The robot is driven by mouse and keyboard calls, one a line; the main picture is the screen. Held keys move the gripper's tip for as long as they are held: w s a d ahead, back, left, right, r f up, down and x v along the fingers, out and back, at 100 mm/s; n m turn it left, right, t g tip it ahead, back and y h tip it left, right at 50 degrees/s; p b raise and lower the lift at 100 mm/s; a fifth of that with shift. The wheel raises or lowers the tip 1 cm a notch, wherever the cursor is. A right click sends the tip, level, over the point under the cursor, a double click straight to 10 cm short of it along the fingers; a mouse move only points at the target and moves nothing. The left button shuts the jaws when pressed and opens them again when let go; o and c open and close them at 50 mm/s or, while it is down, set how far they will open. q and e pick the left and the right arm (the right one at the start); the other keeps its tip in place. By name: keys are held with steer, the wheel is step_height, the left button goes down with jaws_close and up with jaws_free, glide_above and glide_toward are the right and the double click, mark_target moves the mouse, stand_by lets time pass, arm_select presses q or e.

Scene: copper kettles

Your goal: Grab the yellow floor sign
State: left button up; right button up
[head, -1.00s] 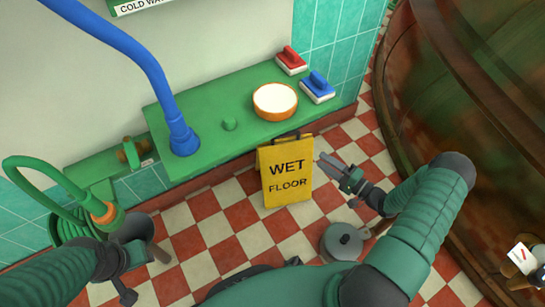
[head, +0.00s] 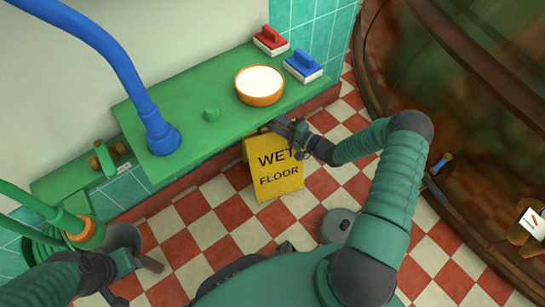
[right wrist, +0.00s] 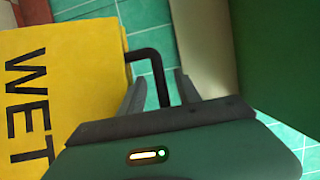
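The yellow floor sign (head: 275,172), lettered "WET FLOOR", stands on the checkered floor below the green ledge. In the right wrist view its yellow face (right wrist: 60,85) fills the left side, and its black handle (right wrist: 150,55) reaches between my fingers. My right gripper (head: 282,127) is at the top of the sign in the head view. Its fingers (right wrist: 158,92) are apart, one on either side of the handle's bar, with gaps visible. My left gripper (head: 115,297) is low at the left, far from the sign, and its fingers are too unclear to read.
The green ledge (head: 185,120) overhangs close behind the sign, with a bowl (head: 260,84), a red brush (head: 270,40) and a blue brush (head: 302,66). A grey lidded pan (head: 338,225) sits on the floor. A large copper kettle (head: 440,90) stands right.

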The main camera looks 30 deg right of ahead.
steer(key=x, duration=0.1)
steer(key=b+x, duration=0.1)
steer(key=shift+w+a+f, duration=0.1)
steer(key=shift+w+f, duration=0.15)
steer(key=shift+w, duration=0.1)
steer(key=shift+w+r, duration=0.15)
steer(key=c, duration=0.8)
jaws_close()
